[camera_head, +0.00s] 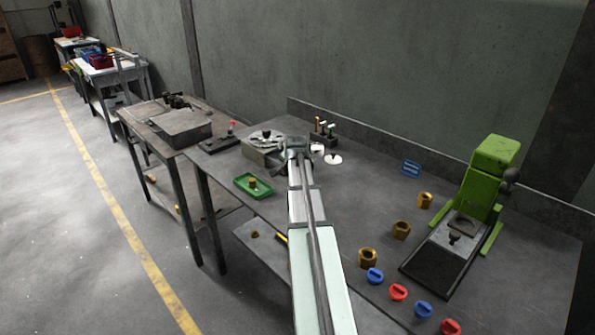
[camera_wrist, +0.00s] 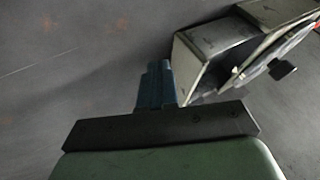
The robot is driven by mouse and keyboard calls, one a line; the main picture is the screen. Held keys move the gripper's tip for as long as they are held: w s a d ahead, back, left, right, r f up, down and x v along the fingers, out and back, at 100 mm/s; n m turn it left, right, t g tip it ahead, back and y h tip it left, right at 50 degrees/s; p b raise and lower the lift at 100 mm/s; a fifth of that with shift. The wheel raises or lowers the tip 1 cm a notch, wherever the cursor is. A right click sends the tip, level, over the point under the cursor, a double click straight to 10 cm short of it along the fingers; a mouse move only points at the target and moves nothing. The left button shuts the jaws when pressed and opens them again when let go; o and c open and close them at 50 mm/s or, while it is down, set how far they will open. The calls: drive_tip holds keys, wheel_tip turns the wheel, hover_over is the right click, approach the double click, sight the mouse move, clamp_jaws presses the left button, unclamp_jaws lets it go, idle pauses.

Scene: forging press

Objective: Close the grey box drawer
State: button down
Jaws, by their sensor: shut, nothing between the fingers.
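The grey box (camera_head: 252,151) stands on the workbench in the head view, left of my arm's end, with a round pale plate on its top. In the wrist view the box body (camera_wrist: 268,12) is at the upper right, and its drawer (camera_wrist: 212,42) sticks out from it toward the left. My gripper (camera_wrist: 155,68) is shut and empty, its fingertips close beside the drawer's outer end. I cannot tell whether they touch it. In the head view the end of my arm hides the fingertips and part of the box.
A small tool stand (camera_head: 322,135) is behind the arm's end.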

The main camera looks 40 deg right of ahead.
drive_tip(key=shift+w, duration=0.85)
drive_tip(key=shift+w, duration=0.1)
approach(277, 160)
wheel_tip(277, 160, down, 4)
drive_tip(key=shift+a+f, duration=0.1)
drive_tip(key=shift+s, duration=0.25)
drive_tip(key=s, duration=0.4)
drive_tip(key=shift+s+a, duration=0.15)
drive_tip(key=shift+s, duration=0.15)
drive_tip(key=v, duration=0.9)
drive_tip(key=shift+w+r, duration=0.2)
drive_tip(key=shift+r, duration=0.25)
drive_tip(key=shift+a, duration=0.1)
